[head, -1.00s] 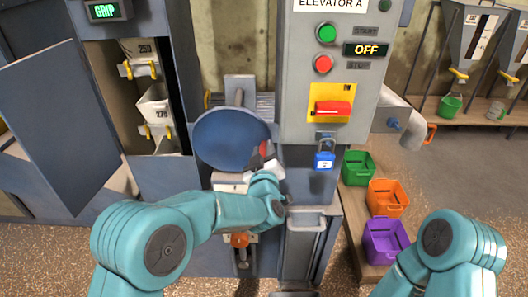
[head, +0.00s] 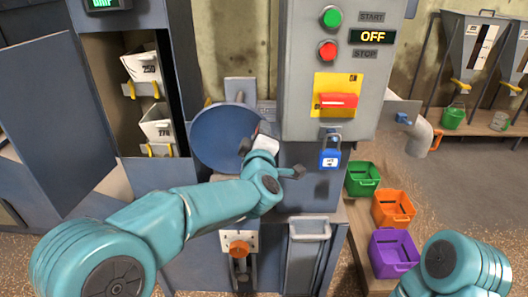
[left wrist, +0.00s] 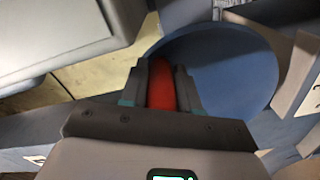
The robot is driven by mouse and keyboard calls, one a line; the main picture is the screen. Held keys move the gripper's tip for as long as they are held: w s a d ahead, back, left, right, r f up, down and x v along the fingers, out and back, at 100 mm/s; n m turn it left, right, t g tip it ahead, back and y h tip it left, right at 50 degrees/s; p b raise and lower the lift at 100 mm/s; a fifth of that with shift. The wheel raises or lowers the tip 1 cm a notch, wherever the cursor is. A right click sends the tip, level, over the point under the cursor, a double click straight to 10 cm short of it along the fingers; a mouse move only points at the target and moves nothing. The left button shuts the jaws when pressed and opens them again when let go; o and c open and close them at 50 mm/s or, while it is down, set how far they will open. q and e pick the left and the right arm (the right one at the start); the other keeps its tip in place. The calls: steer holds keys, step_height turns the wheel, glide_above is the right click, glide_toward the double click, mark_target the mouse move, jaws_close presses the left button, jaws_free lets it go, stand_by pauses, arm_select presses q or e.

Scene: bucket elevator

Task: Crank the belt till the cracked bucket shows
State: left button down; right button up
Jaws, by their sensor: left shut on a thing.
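A blue crank disc (head: 218,138) stands on the machine front, and it fills much of the left wrist view (left wrist: 215,65). My left gripper (head: 250,141) is at its right edge. In the left wrist view its fingers (left wrist: 161,88) are shut around the red crank handle (left wrist: 162,84). Through the open hatch, an upper white bucket (head: 138,67) marked 250 and a lower white bucket (head: 156,122) show on the belt, tilted, with yellow brackets. I make out no crack on either; the lower number is unclear. My right gripper is out of view.
The grey control box (head: 302,60) reads OFF, with a red switch (head: 337,100) and a blue padlock (head: 329,158). Green (head: 362,179), orange (head: 393,208) and purple (head: 394,252) bins stand at right. The hatch door (head: 55,125) hangs open at left.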

mark_target(228, 111)
arm_select(q)
steer(key=a+r+n+b, duration=0.1)
steer(key=r+n+b, duration=0.1)
steer(key=n, duration=0.1)
steer(key=shift+a, duration=0.35)
steer(key=a+n+b, duration=0.1)
steer(key=a+r+n+b, duration=0.1)
steer(key=n, duration=0.1)
steer(key=shift+a+r+n+b, duration=0.2)
steer(key=shift+r+n+b, duration=0.1)
steer(key=shift+a+r+n+b, duration=0.2)
steer(key=shift+a+n+b, duration=0.25)
steer(key=shift+n, duration=0.15)
steer(key=shift+a+r+n+b, duration=0.15)
steer(key=shift+a+n+b, duration=0.3)
steer(key=shift+n, duration=0.15)
steer(key=shift+a+r+n+b, duration=0.2)
steer(key=shift+a+n+b, duration=0.6)
steer(key=shift+a+n, duration=0.45)
steer(key=shift+d+n, duration=0.15)
steer(key=shift+n, duration=0.1)
steer(key=c, duration=0.8)
jaws_free()
